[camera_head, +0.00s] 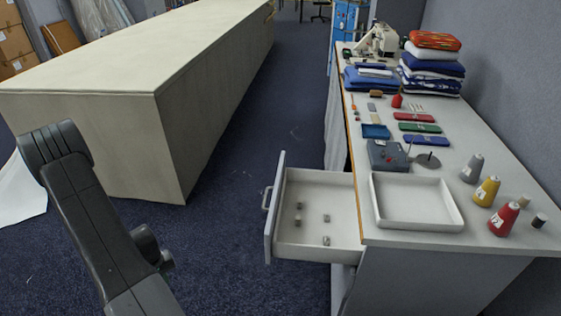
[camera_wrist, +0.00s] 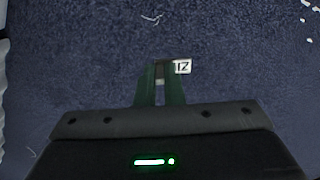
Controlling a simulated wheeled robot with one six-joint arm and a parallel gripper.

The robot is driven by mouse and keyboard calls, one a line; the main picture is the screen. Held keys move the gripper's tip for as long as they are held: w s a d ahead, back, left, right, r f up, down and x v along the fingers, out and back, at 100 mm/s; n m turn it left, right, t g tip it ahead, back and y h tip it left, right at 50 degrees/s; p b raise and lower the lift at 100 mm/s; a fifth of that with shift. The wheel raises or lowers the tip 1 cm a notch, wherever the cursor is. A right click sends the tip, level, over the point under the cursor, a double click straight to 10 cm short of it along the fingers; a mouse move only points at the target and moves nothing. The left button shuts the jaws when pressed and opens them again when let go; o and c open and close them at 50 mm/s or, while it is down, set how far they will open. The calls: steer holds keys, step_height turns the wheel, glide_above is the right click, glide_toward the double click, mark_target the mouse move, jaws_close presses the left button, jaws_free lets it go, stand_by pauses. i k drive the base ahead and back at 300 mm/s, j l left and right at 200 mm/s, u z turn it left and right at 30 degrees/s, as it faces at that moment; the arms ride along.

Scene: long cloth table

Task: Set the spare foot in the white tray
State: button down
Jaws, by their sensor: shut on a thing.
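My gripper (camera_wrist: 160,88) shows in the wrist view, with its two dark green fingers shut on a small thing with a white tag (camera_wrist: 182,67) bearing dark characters. The thing is mostly hidden between the fingers, so I cannot make out its full shape. Behind it is only blue carpet. The head view shows part of my arm at the left, over the floor and apart from the table; the fingers are not clear there. The white tray (camera_head: 412,203) lies empty on the near end of the grey table, just right of the open drawer.
The open drawer (camera_head: 318,191) juts left from the table and holds several small metal pieces (camera_head: 326,240). A grey box (camera_head: 387,155) stands behind the tray. Thread cones (camera_head: 487,191) stand to its right. A long cloth-covered table (camera_head: 130,110) stands at left, with carpet between.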

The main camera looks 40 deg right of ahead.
mark_target(412, 216)
steer(key=k+z, duration=0.15)
steer(key=z, duration=0.25)
steer(key=k+z, duration=0.1)
steer(key=z, duration=0.3)
steer(key=k+l+z, duration=0.1)
steer(key=z, duration=0.3)
